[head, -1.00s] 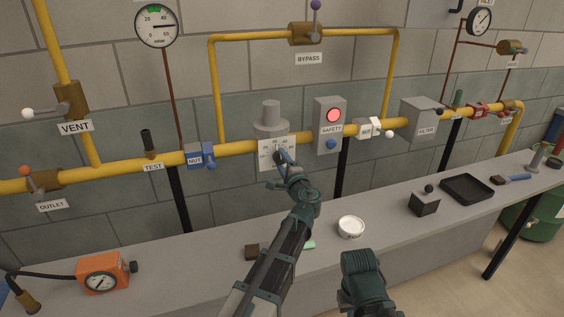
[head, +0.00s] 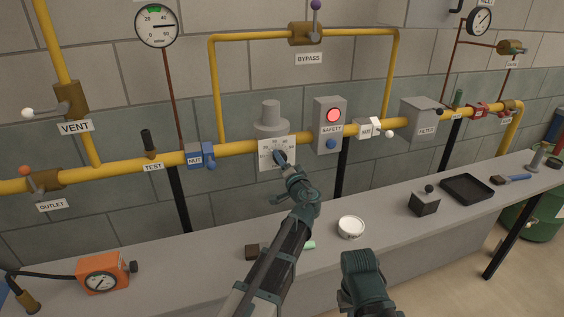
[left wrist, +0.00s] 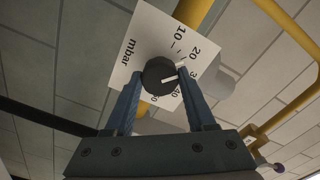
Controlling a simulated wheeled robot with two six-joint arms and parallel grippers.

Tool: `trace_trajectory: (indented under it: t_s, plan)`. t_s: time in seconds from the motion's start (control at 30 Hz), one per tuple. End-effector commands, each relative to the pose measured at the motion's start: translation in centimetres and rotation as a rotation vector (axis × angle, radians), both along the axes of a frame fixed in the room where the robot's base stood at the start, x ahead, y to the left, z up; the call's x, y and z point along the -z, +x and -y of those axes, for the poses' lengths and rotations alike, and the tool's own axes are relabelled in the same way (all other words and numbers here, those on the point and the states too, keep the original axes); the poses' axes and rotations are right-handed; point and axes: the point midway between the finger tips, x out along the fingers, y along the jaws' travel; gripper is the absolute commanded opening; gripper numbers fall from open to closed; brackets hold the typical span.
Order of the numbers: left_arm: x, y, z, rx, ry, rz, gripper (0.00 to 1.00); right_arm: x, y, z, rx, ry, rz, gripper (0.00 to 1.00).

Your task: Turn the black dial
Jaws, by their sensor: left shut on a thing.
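The black dial (left wrist: 158,77) sits on a white scale plate (left wrist: 150,35) marked "mbar" with numbers such as 10 and 20. Its white pointer line points right in the left wrist view, roughly toward the number after 20, partly covered by a finger. My left gripper (left wrist: 157,76) is shut on the dial, one blue finger on each side. In the head view the left gripper (head: 279,157) reaches the scale plate (head: 265,148) under the grey regulator (head: 270,120) and hides the dial.
A yellow pipe (head: 235,148) runs along the wall beside the plate. The safety box (head: 329,110) with a lit red lamp is just right. Below, the grey bench (head: 200,262) holds a white round tin (head: 351,227), a dark block (head: 252,251) and an orange gauge (head: 102,273).

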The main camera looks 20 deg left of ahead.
Motion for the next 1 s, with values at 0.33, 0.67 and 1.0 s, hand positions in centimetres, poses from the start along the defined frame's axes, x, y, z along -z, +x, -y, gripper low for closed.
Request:
trace_trajectory:
  t_s: [0.33, 0.67, 1.0]
  plan:
    - [0.13, -0.18, 0.01, -0.001, -0.039, 0.022, 0.00, 0.06, 0.00, 0.00, 0.000, 0.000, 0.000, 0.00]
    - [0.15, -0.20, 0.01, -0.001, -0.038, 0.022, 0.61, 0.07, 0.00, 0.00, 0.000, 0.000, 0.000, 0.00]
    - [0.06, -0.08, 0.00, 0.000, -0.036, 0.022, 0.85, 0.03, 0.00, 0.00, 0.000, 0.000, 0.000, 0.00]
